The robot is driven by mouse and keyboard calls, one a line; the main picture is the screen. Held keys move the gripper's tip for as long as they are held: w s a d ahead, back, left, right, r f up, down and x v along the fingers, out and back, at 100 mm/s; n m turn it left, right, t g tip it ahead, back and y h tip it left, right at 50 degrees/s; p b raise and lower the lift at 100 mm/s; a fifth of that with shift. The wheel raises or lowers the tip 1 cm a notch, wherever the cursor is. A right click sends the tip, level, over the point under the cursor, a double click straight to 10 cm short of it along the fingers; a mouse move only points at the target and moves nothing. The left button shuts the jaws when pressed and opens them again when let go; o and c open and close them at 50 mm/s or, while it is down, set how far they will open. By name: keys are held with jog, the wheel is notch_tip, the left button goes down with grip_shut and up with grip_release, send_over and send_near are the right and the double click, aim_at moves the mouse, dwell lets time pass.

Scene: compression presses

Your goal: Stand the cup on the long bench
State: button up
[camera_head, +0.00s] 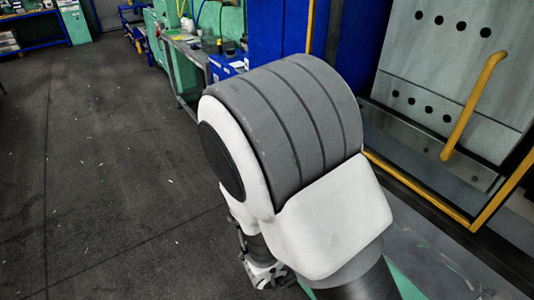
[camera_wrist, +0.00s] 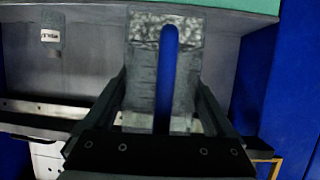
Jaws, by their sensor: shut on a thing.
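My gripper (camera_wrist: 163,105) is shut on a grey, mottled piece (camera_wrist: 145,60) with a tall slot showing blue. The piece lies between the two dark fingers in the wrist view. I cannot make out a cup shape in it. In the head view my gripper (camera_head: 268,275) shows only partly, low beneath my arm, and what it holds is not clear there. A long bench (camera_head: 187,46) with a grey top runs along the back, left of the blue cabinet. Small items stand on it, too small to tell apart. My arm hides its near end.
A large press (camera_head: 445,65) with a yellow handle (camera_head: 472,108) stands at the right. A blue box (camera_head: 228,66) is near the bench's close end. Dark floor (camera_head: 100,160) is clear at the left. Blue shelving (camera_head: 12,42) stands far left.

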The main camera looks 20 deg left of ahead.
jog(key=w+d+r+n+t+y+p, duration=0.1)
jog(key=w+d+n+y, duration=0.15)
jog(key=w, duration=0.35)
jog(key=w+d+n+t+y+p, duration=0.1)
jog(key=w+d, duration=0.2)
jog(key=w, duration=0.2)
jog(key=w+d+f+n+t+y+p, duration=0.1)
jog(key=w+d+f+n+y, duration=0.2)
jog(key=d+n+y, duration=0.1)
jog(key=shift+w+d+f+y, duration=0.2)
jog(key=shift+d+f+y, duration=0.3)
jog(key=shift+d, duration=0.4)
jog(key=shift+a+r+n, duration=0.1)
jog(key=shift+r+n, duration=0.05)
jog(key=shift+n, duration=0.1)
